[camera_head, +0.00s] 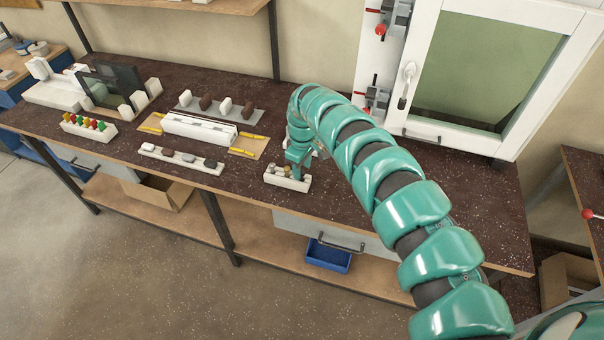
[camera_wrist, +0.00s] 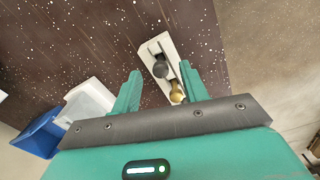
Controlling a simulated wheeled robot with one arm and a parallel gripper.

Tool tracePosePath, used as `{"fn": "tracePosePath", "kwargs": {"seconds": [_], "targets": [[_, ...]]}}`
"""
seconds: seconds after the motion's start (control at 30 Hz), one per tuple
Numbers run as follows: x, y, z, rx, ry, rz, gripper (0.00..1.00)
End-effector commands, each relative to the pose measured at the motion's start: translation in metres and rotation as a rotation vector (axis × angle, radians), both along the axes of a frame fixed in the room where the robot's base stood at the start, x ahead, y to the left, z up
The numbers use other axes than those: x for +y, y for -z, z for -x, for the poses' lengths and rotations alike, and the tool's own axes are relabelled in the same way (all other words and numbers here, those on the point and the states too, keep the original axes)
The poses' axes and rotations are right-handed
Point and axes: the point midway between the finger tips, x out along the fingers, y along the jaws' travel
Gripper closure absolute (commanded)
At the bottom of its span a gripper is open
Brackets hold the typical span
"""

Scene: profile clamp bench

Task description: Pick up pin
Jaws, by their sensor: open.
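A small white holder (camera_head: 288,181) stands near the front edge of the bench, below my gripper (camera_head: 297,164). In the wrist view the holder (camera_wrist: 154,45) carries a dark grey round-headed piece (camera_wrist: 160,68) and a brass-coloured one (camera_wrist: 177,93), which look like pins seen from above. The fingers of my gripper (camera_wrist: 160,69) are apart with these pieces between them in the picture. The brass piece lies close to the right finger; I cannot tell whether they touch. The gripper is empty, and its lower end is partly hidden in the head view.
Left of the holder lie a white strip with small blocks (camera_head: 180,159) and a long white profile (camera_head: 200,130) on a board. A rack of coloured pieces (camera_head: 88,128) stands farther left. A white-framed window (camera_head: 480,70) rises at the back right. The bench right of my arm is clear.

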Motion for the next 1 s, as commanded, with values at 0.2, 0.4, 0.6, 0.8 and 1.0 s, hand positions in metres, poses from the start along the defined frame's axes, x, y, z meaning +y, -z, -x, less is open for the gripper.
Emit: {"fn": "tracePosePath", "kwargs": {"seconds": [0.2,0.4,0.6,0.8,1.0], "targets": [[0.003,0.017,0.002,0.003,0.0,-0.002,0.56],[0.001,0.029,0.002,0.001,0.002,0.0,0.56],[0.0,0.03,0.001,-0.002,0.002,0.001,0.56],[0.001,0.03,0.001,-0.001,0.002,0.001,0.78],[0.001,0.03,0.001,-0.001,0.002,0.001,1.0]]}}
